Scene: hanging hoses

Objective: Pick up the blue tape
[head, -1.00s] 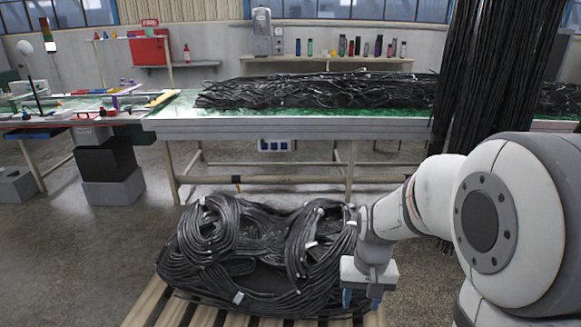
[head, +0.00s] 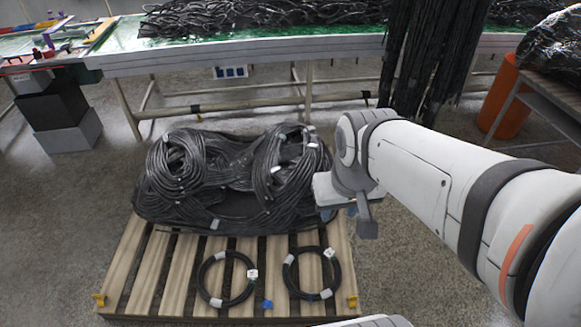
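A small blue piece (head: 267,304), which looks like the blue tape, lies at the front edge of the wooden pallet, between two coiled black hoses. My gripper (head: 339,212) hangs at the right side of the big hose pile, up and to the right of the blue piece and well apart from it. Its blue fingertips show small and seem spread apart, with nothing seen between them.
The left coil (head: 228,279) and right coil (head: 312,273) lie flat on the pallet (head: 125,270). A pile of black hoses (head: 215,195) covers its back. A long table (head: 250,58), hanging hoses (head: 425,60) and an orange bin (head: 503,100) stand behind.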

